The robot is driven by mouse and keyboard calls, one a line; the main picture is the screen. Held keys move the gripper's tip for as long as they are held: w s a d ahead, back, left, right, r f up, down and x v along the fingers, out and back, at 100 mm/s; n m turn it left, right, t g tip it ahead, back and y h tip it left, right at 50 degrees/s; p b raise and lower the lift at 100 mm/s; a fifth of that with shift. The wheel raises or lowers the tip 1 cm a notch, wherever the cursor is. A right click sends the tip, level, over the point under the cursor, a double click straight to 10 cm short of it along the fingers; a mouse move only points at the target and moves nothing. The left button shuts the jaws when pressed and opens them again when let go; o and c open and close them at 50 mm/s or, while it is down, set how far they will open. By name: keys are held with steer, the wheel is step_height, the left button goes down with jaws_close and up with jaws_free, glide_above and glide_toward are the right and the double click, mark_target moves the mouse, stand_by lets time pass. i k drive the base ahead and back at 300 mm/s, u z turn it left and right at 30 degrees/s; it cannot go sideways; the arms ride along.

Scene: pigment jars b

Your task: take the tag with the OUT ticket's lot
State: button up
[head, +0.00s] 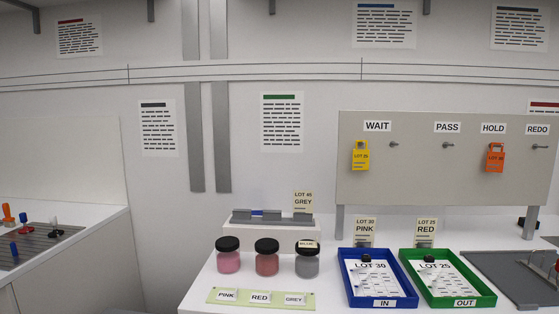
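A yellow tag (360,155) hangs on the hook under WAIT on the grey board (420,180); its small print looks like LOT 25. An orange tag (495,158) hangs under HOLD; its print is small and looks like LOT 30. The hooks under PASS (446,145) and REDO (538,147) are bare. The green OUT tray (464,302) holds a white ticket (440,280) reading LOT 25. The blue IN tray (383,302) holds a ticket (373,281) reading LOT 30. My gripper is not in view.
Pink (229,262), red (267,264) and grey (307,265) jars stand behind a green label strip (260,298). Lot cards for pink (365,228), red (426,228) and grey (303,200) stand behind. A grey rack (500,275) is at right. Space before the board's face looks clear.

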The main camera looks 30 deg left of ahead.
mark_target(361, 162)
steer(key=u, duration=0.85)
steer(key=i, duration=0.25)
